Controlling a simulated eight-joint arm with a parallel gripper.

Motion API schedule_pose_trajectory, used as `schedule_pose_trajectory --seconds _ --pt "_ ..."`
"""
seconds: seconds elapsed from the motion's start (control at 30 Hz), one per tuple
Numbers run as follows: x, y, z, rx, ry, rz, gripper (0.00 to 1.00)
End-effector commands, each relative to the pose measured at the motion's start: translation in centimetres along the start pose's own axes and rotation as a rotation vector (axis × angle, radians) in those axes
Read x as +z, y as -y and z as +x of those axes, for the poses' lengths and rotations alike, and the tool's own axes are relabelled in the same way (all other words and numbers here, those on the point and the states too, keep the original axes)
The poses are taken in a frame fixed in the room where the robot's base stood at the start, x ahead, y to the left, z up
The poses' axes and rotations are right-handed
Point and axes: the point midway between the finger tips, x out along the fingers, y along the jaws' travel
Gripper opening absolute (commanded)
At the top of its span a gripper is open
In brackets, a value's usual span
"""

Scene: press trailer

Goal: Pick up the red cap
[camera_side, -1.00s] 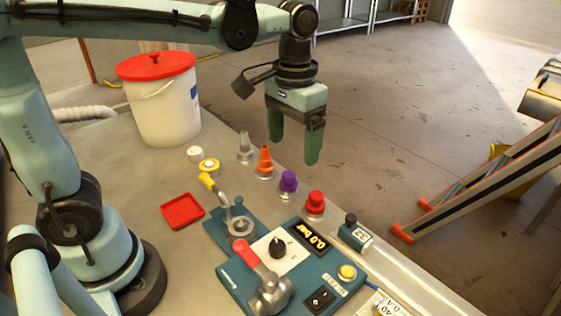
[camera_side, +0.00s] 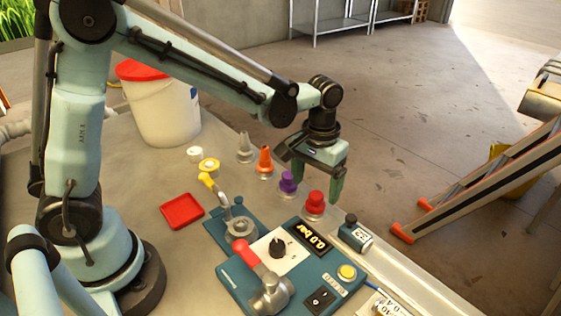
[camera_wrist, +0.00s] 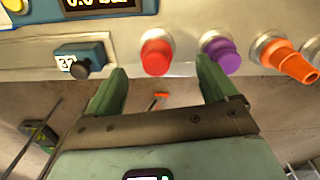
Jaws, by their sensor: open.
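The red cap (camera_side: 315,201) stands upright on a clear round base near the bench's far edge, between the purple cap (camera_side: 288,182) and the teal control panel. My gripper (camera_side: 316,182) is open and empty, with its fingers pointing down near the red and purple caps. In the wrist view the red cap (camera_wrist: 156,57) lies ahead of the fingertips, between them and nearer the left finger. The purple cap (camera_wrist: 222,56) is ahead of the right finger. My gripper (camera_wrist: 162,85) touches neither cap in that view.
An orange nozzle (camera_side: 265,160) and a grey nozzle (camera_side: 244,147) stand in line beyond the purple cap. The control panel (camera_side: 228,272) with a red-handled lever is in front. A small teal gauge box (camera_side: 355,236) sits at the edge. A red tray (camera_side: 182,211) lies left, near a white bucket (camera_side: 165,112).

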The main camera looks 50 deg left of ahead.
Motion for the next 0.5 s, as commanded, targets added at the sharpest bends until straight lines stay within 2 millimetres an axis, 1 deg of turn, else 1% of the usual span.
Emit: schedule_pose_trajectory --seconds 0.13,0.4,0.5 --pt "0.0 -0.2 1.0 0.000 0.000 0.001 0.86" --pt "-0.1 -0.5 4.5 0.001 0.000 0.001 0.86" --pt "0.0 -0.5 5.1 0.001 -0.001 0.001 0.86"
